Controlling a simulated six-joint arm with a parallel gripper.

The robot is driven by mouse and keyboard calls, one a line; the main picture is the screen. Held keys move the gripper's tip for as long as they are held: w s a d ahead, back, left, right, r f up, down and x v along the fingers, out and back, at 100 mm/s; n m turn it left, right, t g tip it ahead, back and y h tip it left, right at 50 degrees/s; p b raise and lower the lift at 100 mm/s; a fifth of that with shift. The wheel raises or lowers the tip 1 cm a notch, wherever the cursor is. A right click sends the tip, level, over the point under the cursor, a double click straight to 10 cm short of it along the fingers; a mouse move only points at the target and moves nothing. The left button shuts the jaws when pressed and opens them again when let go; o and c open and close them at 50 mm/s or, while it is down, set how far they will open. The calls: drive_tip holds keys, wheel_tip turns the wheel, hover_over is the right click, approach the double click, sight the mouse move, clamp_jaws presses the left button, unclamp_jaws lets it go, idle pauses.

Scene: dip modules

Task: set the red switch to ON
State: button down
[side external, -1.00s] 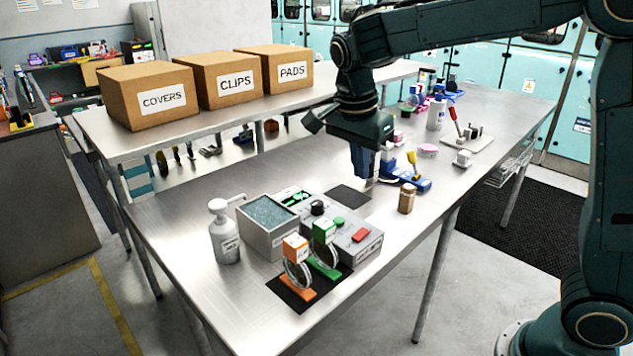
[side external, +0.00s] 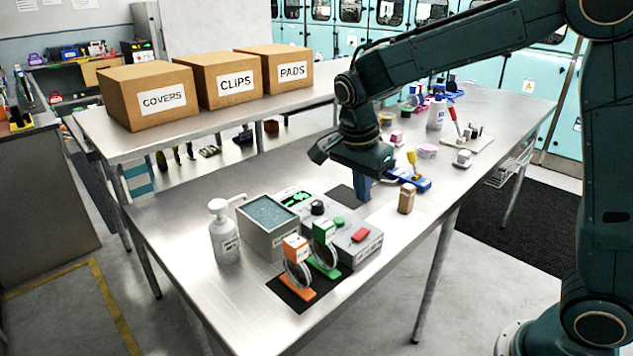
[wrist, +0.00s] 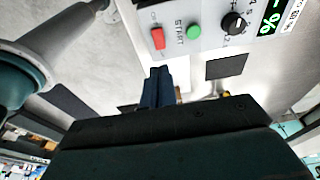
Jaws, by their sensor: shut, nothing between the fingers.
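The red switch (side external: 360,235) sits on the sloped top of a grey control box (side external: 368,250) on the steel table. In the wrist view the red switch (wrist: 158,38) shows beside printed lettering, to the left of the green START button (wrist: 194,32). Its exact tilt is too small to tell. My gripper (side external: 362,190) points down behind and a little right of the box, apart from it. In the wrist view its blue fingers (wrist: 158,85) are together and empty, just below the switch in the picture.
Orange and green tagged stands (side external: 297,262) are in front.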

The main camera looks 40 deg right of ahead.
sight(365, 231)
drive_tip(key=f, duration=0.2)
drive_tip(key=d+f, duration=0.1)
drive_tip(key=f, duration=0.5)
drive_tip(key=shift+d, duration=0.3)
drive_tip(key=shift+d+f, duration=0.1)
drive_tip(key=shift+f, duration=0.05)
drive_tip(key=shift+f+y, duration=0.1)
drive_tip(key=shift+y, duration=0.2)
drive_tip(key=shift+f, duration=0.1)
drive_tip(key=shift+a, duration=0.85)
drive_tip(key=shift+r, duration=0.25)
wheel_tip(365, 231, up, 14)
drive_tip(key=a, duration=0.2)
drive_tip(key=shift+a+f, duration=0.2)
drive_tip(key=shift+a, duration=0.1)
